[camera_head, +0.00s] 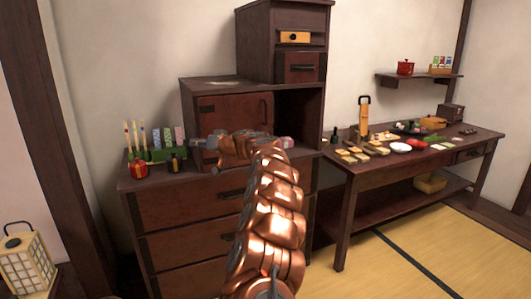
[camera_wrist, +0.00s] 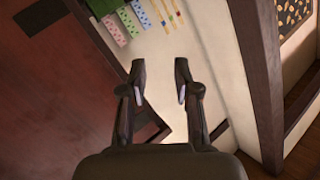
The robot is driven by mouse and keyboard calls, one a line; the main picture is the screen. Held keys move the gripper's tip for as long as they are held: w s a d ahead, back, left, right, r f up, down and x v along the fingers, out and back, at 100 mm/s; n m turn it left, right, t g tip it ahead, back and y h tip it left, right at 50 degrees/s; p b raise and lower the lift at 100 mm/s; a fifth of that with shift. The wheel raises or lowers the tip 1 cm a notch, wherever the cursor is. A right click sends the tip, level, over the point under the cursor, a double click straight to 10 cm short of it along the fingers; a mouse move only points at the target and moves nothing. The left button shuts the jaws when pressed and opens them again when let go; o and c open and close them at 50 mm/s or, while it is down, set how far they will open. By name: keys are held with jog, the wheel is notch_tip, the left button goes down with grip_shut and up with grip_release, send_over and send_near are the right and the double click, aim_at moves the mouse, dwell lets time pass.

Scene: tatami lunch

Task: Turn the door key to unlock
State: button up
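No key can be made out in either view. A reddish-brown cabinet door (camera_head: 235,112) with a dark vertical handle stands on the stepped chest in the head view. A dark plate sits near its upper left edge. A reddish-brown panel with a dark rectangle (camera_wrist: 38,20) fills the left of the wrist view. My gripper (camera_head: 197,143) is in front of the door's lower left part, in line of sight. In the wrist view my gripper (camera_wrist: 160,80) is open, with nothing between its two fingers. The arm hides part of the chest front.
A long table (camera_head: 345,180) with food is at right. A lantern (camera_head: 27,262) is at lower left. Tatami floor is clear at lower right.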

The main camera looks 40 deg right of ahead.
jog(key=s+d+f+h+b, duration=0.2)
jog(key=s+d+f+h, duration=0.1)
jog(key=d, duration=0.6)
jog(key=s+d+f+m+t+h+b, duration=0.1)
jog(key=s+d+f+h+b, duration=0.15)
jog(key=d, duration=0.75)
jog(key=s+d+f+h+b, duration=0.15)
jog(key=s+d+h, duration=0.25)
jog(key=d, duration=0.5)
jog(key=shift+p+x, duration=2.15)
jog(key=shift+x, duration=1.85)
jog(key=shift+w+f, duration=0.1)
jog(key=shift+c, duration=0.2)
grip_shut()
